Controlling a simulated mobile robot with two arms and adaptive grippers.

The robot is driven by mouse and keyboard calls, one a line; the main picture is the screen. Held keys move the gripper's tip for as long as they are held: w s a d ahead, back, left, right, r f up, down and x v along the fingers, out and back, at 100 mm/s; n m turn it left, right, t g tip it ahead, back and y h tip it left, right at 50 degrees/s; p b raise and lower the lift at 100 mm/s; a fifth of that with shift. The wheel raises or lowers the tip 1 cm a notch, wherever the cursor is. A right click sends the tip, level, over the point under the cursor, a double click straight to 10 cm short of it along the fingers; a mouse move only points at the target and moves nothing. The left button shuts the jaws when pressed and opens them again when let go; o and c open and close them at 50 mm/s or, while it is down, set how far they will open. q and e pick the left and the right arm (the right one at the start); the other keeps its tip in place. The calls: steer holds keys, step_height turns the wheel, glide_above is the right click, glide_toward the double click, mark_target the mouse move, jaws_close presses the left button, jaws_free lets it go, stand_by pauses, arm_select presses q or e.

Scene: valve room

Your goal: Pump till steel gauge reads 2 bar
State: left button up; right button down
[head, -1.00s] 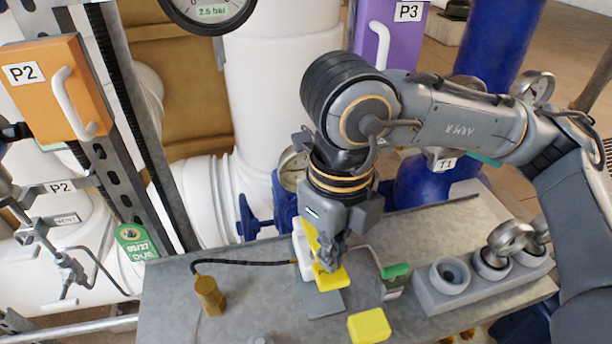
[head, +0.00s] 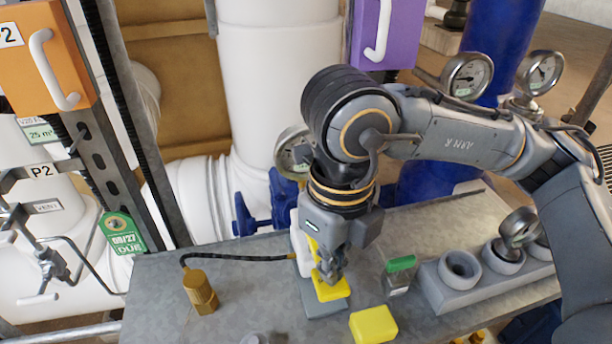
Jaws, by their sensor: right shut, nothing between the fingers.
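A hand pump with a grey base (head: 322,307), a pale body (head: 302,262) and a yellow lever (head: 331,290) stands on the metal bench. My right gripper (head: 331,279) is shut and empty, its fingertips low against or just above the lever; contact is not clear. A black hose (head: 225,256) runs from the pump to a brass fitting (head: 201,291). A round steel-rimmed gauge (head: 291,152) sits behind the pump, partly hidden by my arm; its reading is too small to read. Which gauge is the steel one is unclear. My left gripper is not in view.
Steel-rimmed gauges (head: 467,76) (head: 541,71) stand at the back right; another (head: 520,227) is at a grey holder (head: 450,292). A yellow block (head: 373,325) and a green-topped item (head: 400,266) lie near the pump. Blue valve handles (head: 258,216) stand behind.

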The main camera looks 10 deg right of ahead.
steer(key=shift+r, duration=0.35)
steer(key=r+p, duration=0.1)
steer(key=r, duration=0.1)
steer(key=r+p, duration=0.1)
steer(key=r, duration=0.1)
steer(key=shift+w+a+p, duration=0.2)
steer(key=shift+p, duration=0.2)
steer(key=shift+w+r, duration=0.1)
steer(key=shift+r, duration=0.05)
steer(key=shift+d, duration=0.1)
